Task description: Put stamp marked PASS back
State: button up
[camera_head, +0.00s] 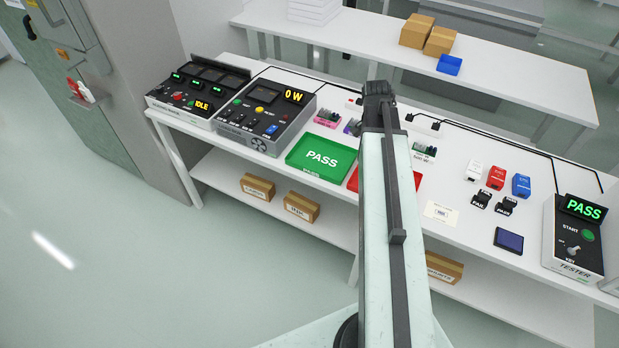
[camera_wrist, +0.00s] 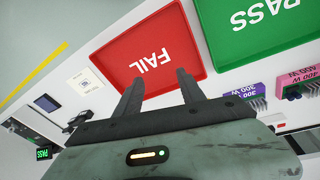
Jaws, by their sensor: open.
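Two small black stamps stand side by side on the white bench in the head view, the left one (camera_head: 480,200) and the right one (camera_head: 506,206). Their white markings are tiny; the left seems to read FAIL and the right PASS. Dark shapes, probably these stamps (camera_wrist: 78,120), show at the left of the wrist view, partly cut by my gripper. A dark blue ink pad (camera_head: 509,240) lies in front of them. My gripper (camera_wrist: 160,92) is open and empty above the red FAIL tray (camera_wrist: 145,50). In the head view my arm hides its fingers.
The green PASS tray (camera_head: 321,158) lies left of my arm; the red tray is mostly behind it. A tester (camera_head: 574,238) showing PASS stands at the right end. A white card (camera_head: 440,213), red and blue blocks and cables are on the bench.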

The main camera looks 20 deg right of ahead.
jog(key=w+a+n+y, duration=0.2)
jog(key=a+n, duration=1.1)
jog(key=a, duration=1.9)
jog(key=shift+f+t, duration=0.2)
jog(key=shift+t, duration=0.1)
jog(key=shift+c, duration=1.2)
